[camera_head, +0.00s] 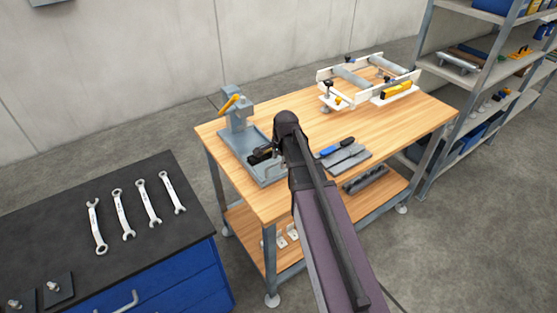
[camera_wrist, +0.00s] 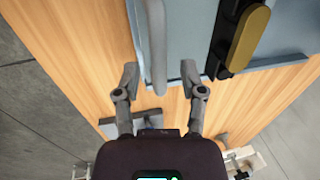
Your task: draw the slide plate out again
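A blue-grey fixture with a flat base (camera_head: 272,175), an upright column and a yellow-orange lever (camera_head: 229,103) stands at the left end of the wooden bench. In the wrist view, a flat blue-grey plate (camera_wrist: 190,28) lies ahead, with a light grey rounded bar (camera_wrist: 155,50) at its edge. A black part with a tan grip (camera_wrist: 249,38) is to the right. My gripper (camera_wrist: 160,74) is open; the bar's near end lies between its fingertips, with visible gaps on both sides. In the head view my gripper (camera_head: 263,154) is over the base, and my arm hides part of it.
The wooden bench (camera_head: 420,110) holds a grey tray (camera_head: 345,158) with a blue-handled tool and a white frame fixture (camera_head: 330,75) at the back right. A black-topped cabinet (camera_head: 65,215) with several wrenches stands left; a shelf rack (camera_head: 465,75) stands right.

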